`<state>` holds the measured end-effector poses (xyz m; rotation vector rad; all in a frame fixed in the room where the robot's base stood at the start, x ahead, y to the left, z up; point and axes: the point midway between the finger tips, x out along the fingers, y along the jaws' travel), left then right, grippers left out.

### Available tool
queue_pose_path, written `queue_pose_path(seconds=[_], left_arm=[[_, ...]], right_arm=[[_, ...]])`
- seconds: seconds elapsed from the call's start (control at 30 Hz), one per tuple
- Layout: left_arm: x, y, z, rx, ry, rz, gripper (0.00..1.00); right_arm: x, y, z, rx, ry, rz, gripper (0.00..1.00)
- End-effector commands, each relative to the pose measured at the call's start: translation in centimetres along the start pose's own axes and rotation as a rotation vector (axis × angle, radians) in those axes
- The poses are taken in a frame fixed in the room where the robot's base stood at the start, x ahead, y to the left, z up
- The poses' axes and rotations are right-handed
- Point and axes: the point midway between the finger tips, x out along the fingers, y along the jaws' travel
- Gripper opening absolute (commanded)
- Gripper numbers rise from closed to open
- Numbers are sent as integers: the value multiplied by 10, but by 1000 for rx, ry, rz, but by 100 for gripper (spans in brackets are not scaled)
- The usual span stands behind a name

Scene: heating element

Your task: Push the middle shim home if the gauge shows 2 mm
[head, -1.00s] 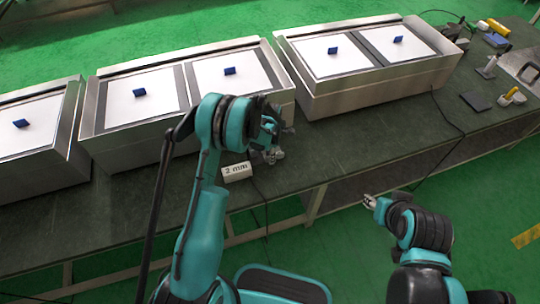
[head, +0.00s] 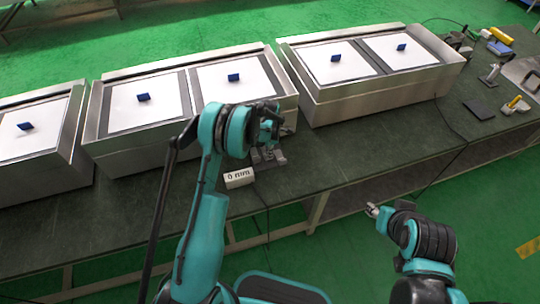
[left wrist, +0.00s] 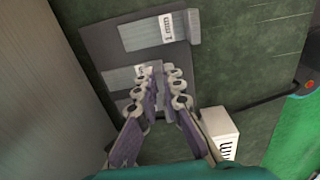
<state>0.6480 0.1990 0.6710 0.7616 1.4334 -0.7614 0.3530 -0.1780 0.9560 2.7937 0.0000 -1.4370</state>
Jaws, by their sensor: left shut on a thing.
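The white gauge box (head: 238,178) reads 0 mm in the head view. It shows partly in the left wrist view (left wrist: 217,130). In the left wrist view a dark plate (left wrist: 100,45) carries grey metal shims one above another. The top shim (left wrist: 150,33) has a 1 mm label. My left gripper (left wrist: 156,74) is shut on the middle shim (left wrist: 117,76), at its labelled end; its fingers partly hide it. A lower shim (left wrist: 128,105) is mostly covered. In the head view my left gripper (head: 268,138) is over the holder (head: 272,155). My right gripper (head: 372,210) is off the table's front; its fingers are too small to judge.
Metal heating boxes with white tops and blue tabs (head: 234,78) line the back of the dark green table (head: 340,150). A black pad (head: 478,108) and small tools lie at the far right. The table is clear right of the holder.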

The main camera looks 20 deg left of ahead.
Motion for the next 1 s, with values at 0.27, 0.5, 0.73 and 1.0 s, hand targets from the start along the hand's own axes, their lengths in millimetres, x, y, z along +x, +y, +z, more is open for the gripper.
queue_pose_path(seconds=[0.27, 0.5, 0.73, 1.0], left_arm=[[0, 0, 0, 0, 0, 0, 29], [-9, 0, 0, 0, 0, 0, 29], [-54, 0, 0, 0, 0, 0, 29], [-105, 0, 0, 0, 0, 0, 29]], right_arm=[[0, 0, 0, 0, 0, 0, 40], [0, 0, 0, 0, 0, 0, 40], [0, 0, 0, 0, 0, 0, 40], [0, 0, 0, 0, 0, 0, 40]])
